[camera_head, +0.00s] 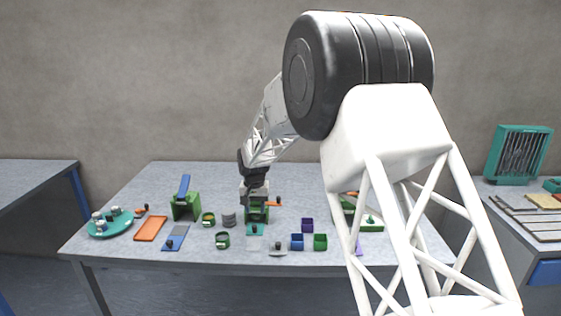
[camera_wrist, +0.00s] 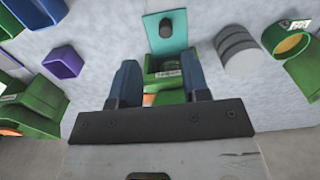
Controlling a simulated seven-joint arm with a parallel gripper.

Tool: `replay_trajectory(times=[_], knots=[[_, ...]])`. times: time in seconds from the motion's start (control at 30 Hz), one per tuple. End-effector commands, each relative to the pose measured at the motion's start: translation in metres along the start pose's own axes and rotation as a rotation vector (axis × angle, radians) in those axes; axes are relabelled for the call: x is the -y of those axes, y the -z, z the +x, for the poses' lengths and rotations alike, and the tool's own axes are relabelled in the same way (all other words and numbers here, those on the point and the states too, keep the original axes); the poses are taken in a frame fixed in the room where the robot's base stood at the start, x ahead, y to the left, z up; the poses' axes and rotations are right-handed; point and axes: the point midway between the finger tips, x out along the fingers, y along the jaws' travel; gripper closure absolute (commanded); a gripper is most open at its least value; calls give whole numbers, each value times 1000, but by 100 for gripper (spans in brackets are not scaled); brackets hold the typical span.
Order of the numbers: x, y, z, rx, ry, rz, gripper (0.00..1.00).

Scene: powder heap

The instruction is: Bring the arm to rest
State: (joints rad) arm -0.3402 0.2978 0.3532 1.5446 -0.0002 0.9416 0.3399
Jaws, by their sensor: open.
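My gripper (camera_head: 256,203) is over the middle of the table, above a green stand in the head view. In the wrist view my gripper (camera_wrist: 160,85) has its two dark fingers apart, with nothing held between them. Beyond and below the fingers is a green box-like holder (camera_wrist: 163,66) with a small label. A teal plate with a dark round knob (camera_wrist: 167,28) lies just past it. I cannot tell the exact height of the fingers above the holder.
A teal round tray (camera_head: 112,228) and an orange tray (camera_head: 150,229) are at the left. Blue (camera_head: 297,241), green (camera_head: 320,242) and purple (camera_head: 307,225) boxes stand right of my gripper. A grey cylinder (camera_head: 229,218) is close on its left. My arm hides part of the table's right side.

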Motion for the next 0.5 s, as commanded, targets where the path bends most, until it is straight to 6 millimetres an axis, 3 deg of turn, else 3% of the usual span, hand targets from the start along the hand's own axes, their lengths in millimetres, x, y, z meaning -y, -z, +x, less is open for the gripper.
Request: replay_trajectory(times=[0.27, 0.5], knots=[[-37, -31, -42, -20, 5, 4, 57], [-80, -74, -84, -42, 10, 6, 57]])
